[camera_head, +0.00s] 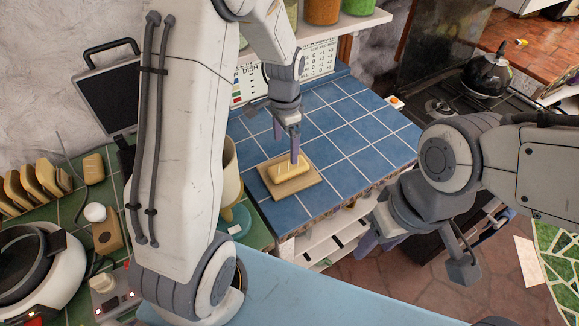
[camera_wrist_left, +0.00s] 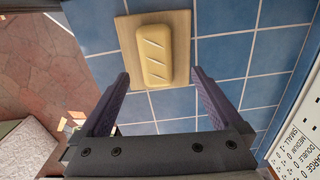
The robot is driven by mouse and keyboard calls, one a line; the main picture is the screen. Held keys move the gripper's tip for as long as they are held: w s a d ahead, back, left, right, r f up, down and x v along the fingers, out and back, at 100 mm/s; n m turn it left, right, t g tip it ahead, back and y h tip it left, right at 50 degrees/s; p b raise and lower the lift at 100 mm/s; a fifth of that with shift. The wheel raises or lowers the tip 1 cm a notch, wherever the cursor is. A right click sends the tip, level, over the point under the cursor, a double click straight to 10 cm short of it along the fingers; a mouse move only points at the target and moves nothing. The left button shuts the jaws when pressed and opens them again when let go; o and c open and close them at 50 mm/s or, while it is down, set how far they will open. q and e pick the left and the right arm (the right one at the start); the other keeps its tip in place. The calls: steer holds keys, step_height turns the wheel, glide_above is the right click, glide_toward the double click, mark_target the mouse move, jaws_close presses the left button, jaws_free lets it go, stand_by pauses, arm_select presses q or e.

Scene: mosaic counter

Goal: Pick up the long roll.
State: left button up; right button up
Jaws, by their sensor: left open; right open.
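The long roll (camera_head: 284,171) is a pale yellow loaf with slanted cuts on top. It lies on a small wooden board (camera_head: 306,190) on the blue tiled counter. It also shows in the left wrist view (camera_wrist_left: 155,58), ahead of the fingertips, with the board (camera_wrist_left: 182,62) under it. My left gripper (camera_head: 286,144) is open and points down over the roll. In the left wrist view my left gripper (camera_wrist_left: 160,75) has its two fingers spread wider than the roll, with nothing between them. My right gripper (camera_head: 371,240) hangs beyond the counter's right front edge, away from the roll; its fingers are partly hidden.
A cream container (camera_head: 229,170), partly hidden by my left arm, stands left of the board. A shelf with jars (camera_head: 322,10) and a sign (camera_head: 318,60) are behind. A black kettle (camera_head: 487,74) stands on the stove at right. The blue tiles (camera_head: 350,130) right of the board are clear.

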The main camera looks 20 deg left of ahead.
mark_target(287, 167)
arm_select(q)
steer(key=shift+f, duration=0.95)
steer(key=f, duration=0.1)
steer(key=f+p, duration=0.1)
steer(key=f, duration=0.1)
steer(key=f+p, duration=0.1)
steer(key=shift+s+d+f, duration=0.25)
steer(key=shift+s+f, duration=0.05)
steer(key=shift+f, duration=0.45)
steer(key=c, duration=0.7)
